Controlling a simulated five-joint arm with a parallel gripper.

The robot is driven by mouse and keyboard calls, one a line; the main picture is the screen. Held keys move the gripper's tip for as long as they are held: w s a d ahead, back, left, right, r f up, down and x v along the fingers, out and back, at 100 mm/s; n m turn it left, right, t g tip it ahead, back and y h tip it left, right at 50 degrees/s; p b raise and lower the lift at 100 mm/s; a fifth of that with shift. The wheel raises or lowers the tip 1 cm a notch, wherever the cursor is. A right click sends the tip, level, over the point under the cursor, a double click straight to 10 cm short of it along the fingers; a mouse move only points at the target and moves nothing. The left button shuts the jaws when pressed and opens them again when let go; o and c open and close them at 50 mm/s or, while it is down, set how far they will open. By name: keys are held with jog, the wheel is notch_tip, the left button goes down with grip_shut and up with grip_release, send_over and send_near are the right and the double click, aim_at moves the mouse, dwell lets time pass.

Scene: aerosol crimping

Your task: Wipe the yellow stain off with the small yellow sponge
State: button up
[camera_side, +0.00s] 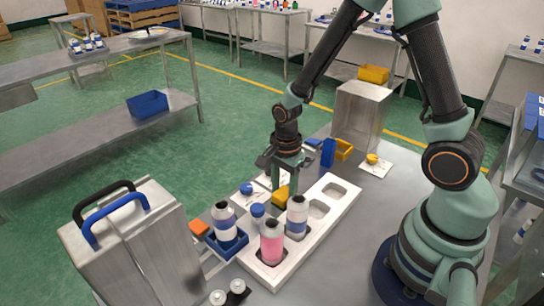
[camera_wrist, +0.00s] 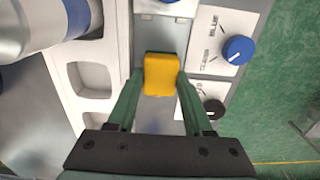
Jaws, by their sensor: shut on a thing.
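The small yellow sponge (camera_side: 281,197) is between the fingers of my gripper (camera_side: 283,186), low beside the white tray. In the wrist view the sponge (camera_wrist: 162,72) sits between the two green fingertips of my gripper (camera_wrist: 160,80), which are shut on it. It is over or on a pale grey surface; I cannot tell whether it touches. No yellow stain can be made out in either view; the sponge and fingers may hide it.
A white tray (camera_side: 323,232) holding several bottles stands close beside the gripper. White panels carry a blue knob (camera_wrist: 238,48) and a black knob (camera_wrist: 213,107).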

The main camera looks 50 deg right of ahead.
jog(key=shift+s, duration=0.2)
jog(key=shift+w+d+r, duration=0.1)
jog(key=shift+d, duration=2.9)
jog(key=shift+a+f, duration=0.2)
jog(key=shift+a, duration=1.5)
jog(key=shift+a+r, duration=0.15)
jog(key=shift+a, duration=1.25)
jog(key=shift+d, duration=3.05)
